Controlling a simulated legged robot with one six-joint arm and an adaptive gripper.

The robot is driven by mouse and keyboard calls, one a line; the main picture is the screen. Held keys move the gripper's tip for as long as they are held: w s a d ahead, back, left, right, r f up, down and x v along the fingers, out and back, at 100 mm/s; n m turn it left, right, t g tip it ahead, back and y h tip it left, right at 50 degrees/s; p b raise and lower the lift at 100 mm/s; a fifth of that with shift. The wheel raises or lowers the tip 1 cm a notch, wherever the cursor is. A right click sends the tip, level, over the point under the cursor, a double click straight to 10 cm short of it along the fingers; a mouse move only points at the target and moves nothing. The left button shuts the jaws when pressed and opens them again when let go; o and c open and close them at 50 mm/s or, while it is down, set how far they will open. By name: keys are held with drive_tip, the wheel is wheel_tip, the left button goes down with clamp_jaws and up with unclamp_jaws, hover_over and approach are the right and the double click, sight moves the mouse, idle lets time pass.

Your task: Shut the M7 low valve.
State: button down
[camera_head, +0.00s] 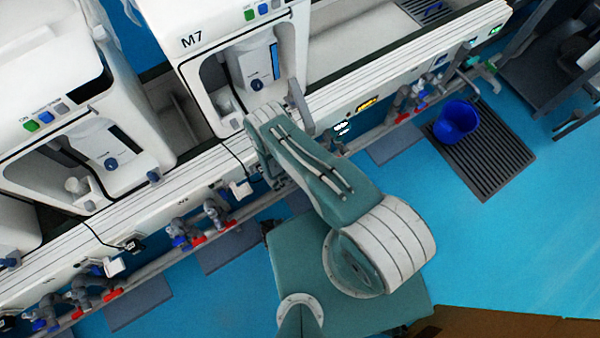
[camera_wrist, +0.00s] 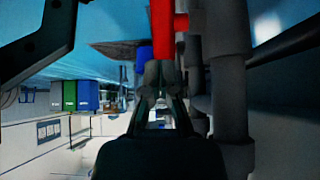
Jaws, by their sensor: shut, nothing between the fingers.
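The M7 machine (camera_head: 215,62) stands at the top centre of the head view, its label on the upper left. My arm crosses in front of the pipework below it, so its valves and my gripper are hidden there. In the wrist view my gripper (camera_wrist: 162,72) is shut and empty. Its fingertips are at the lower end of a red valve handle (camera_wrist: 162,30); I cannot tell whether they touch it. A blue handle (camera_wrist: 145,54) shows just behind and left of the tips. Which handle is the low valve is not clear.
Thick grey pipes (camera_wrist: 228,70) run close on the right of my gripper in the wrist view. In the head view, a blue bucket (camera_head: 456,121) stands on a dark grate (camera_head: 487,160). Other red and blue valves (camera_head: 200,225) line the bench front. Blue floor (camera_head: 490,250) is open at right.

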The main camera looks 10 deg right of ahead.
drive_tip(key=shift+w+d+f, duration=0.1)
drive_tip(key=shift+d+f, duration=0.2)
drive_tip(key=shift+f, duration=0.2)
drive_tip(key=shift+a, duration=0.15)
drive_tip(key=shift+w+d, duration=0.2)
drive_tip(key=shift+d, duration=0.4)
drive_tip(key=shift+w+d, duration=0.15)
drive_tip(key=shift+d, duration=0.4)
drive_tip(key=shift+a, duration=0.15)
